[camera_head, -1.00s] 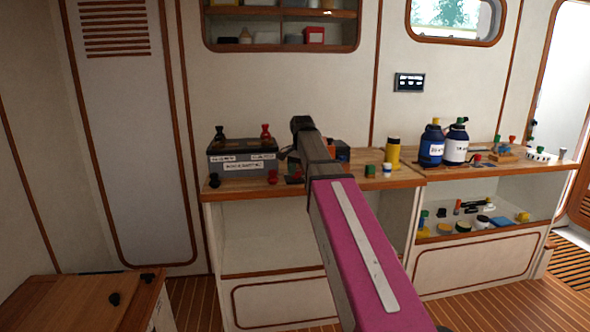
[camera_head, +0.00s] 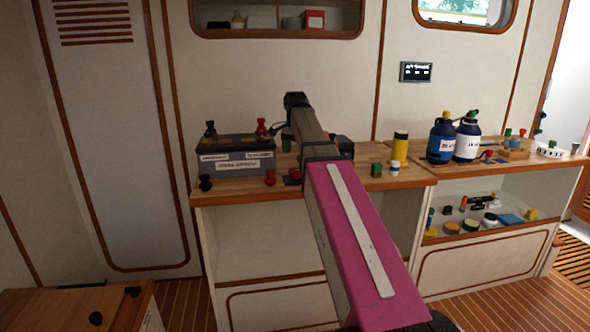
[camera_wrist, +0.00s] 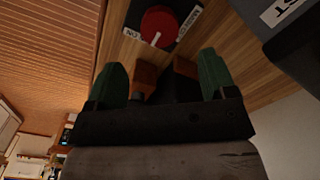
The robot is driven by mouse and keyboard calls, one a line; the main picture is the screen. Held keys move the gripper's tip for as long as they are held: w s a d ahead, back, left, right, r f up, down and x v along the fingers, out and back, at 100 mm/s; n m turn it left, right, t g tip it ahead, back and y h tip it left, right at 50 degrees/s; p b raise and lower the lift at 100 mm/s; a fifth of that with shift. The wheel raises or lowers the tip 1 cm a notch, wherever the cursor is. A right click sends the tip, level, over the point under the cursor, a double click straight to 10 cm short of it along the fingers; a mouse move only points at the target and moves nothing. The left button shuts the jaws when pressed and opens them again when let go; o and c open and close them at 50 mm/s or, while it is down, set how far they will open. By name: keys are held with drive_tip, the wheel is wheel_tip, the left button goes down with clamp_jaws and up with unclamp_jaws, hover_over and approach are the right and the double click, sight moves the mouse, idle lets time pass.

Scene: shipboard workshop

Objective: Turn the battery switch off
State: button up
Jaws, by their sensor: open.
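The battery switch is a round red knob (camera_wrist: 158,24) on a dark plate in the wrist view, set on the wooden counter. A white mark on the knob points down the picture, toward my gripper. A label reading ON lies at the lower left of the plate; another label at the right is hard to read. In the head view my arm hides most of the gripper; the switch's dark plate (camera_head: 292,177) shows beside the arm.
A grey battery (camera_head: 236,156) with red and black terminals stands left of the arm; its labelled side shows in the wrist view (camera_wrist: 292,12). A red knob-like piece (camera_head: 270,178), a yellow cylinder (camera_head: 400,148) and blue and white bottles (camera_head: 441,140) stand on the counter.

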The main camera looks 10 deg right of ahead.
sight(295, 170)
wheel_tip(295, 170, down, 8)
drive_tip(key=shift+r, duration=0.2)
idle(0.3)
drive_tip(key=c, duration=0.9)
